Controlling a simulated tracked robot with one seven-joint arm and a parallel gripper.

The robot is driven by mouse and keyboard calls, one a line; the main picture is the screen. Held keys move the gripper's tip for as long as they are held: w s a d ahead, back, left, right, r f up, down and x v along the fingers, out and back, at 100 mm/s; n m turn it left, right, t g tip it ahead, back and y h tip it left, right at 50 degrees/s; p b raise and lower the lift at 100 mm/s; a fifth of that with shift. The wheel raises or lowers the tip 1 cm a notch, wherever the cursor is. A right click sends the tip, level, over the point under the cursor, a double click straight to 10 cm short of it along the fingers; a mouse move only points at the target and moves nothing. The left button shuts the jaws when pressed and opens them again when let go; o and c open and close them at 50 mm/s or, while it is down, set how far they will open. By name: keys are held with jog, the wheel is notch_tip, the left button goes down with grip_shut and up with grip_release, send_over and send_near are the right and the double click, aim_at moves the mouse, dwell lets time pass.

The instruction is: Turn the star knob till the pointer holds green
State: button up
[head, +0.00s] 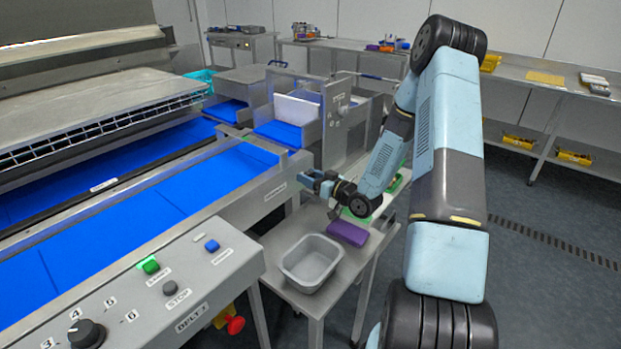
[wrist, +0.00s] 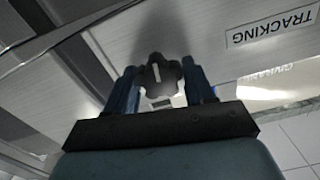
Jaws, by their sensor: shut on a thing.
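The dark star knob (wrist: 161,76) shows in the wrist view with a white line on its face. It sits on the grey side panel beside a label reading TRACKING (wrist: 272,27), which appears upside down. My gripper (wrist: 160,82) is shut on the knob, with one blue finger on each side of it. In the head view my gripper (head: 308,179) reaches the side of the conveyor frame, and the knob is hidden there. I cannot make out a pointer or a green zone in either view.
A blue conveyor belt (head: 130,221) runs along the left. A small table below my gripper holds a grey tub (head: 311,262) and a purple item (head: 347,233). A control panel (head: 204,259) with buttons and a dial is at the front left. Open floor lies right.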

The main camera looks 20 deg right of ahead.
jog(key=o, duration=1)
jog(key=shift+c, duration=0.2)
jog(key=shift+d, duration=0.15)
jog(key=v, duration=1.3)
jog(key=shift+s+d, duration=0.2)
jog(key=shift+s, duration=0.05)
